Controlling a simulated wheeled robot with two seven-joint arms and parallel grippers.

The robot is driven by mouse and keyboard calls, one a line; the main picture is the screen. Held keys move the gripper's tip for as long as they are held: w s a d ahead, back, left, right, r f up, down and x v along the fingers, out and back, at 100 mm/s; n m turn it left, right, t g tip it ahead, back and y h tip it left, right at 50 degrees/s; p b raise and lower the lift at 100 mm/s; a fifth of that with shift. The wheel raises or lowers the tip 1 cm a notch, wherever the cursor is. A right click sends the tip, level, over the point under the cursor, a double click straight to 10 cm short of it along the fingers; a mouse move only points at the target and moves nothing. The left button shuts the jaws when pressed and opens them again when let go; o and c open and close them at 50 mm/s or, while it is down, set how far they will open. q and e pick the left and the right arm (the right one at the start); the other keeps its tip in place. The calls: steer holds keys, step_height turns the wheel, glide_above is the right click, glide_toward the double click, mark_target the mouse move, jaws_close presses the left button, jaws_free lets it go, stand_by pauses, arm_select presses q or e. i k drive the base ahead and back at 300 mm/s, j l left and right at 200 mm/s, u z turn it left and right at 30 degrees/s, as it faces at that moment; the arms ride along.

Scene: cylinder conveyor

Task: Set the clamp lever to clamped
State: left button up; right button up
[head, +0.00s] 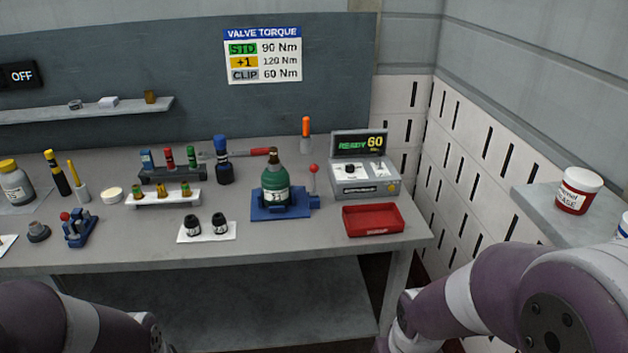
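A green cylinder (275,184) with a white label stands upright in a blue clamp base (265,215) on the workbench. The clamp lever (314,184) rises nearly vertically at the right side of this base, with a red ball knob (314,168) on top. Whether this position is clamped or unclamped cannot be told from the picture. My two arms show along the bottom edge, left and right, apart from the clamp. Neither gripper is in view.
A grey control box (365,187) with a display reading READY 60 and a red tray (372,221) stand right of the clamp. Black caps (206,226) lie on a white sheet to its left. A torque wrench (240,153) lies behind. The bench's front strip is clear.

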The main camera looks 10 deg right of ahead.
mark_target(313, 167)
steer(key=i+l+u, duration=0.15)
steer(key=i, duration=0.3)
steer(key=i+l+u, duration=0.1)
steer(key=i, duration=0.4)
steer(key=i+l+u, duration=0.15)
steer(key=i, duration=0.3)
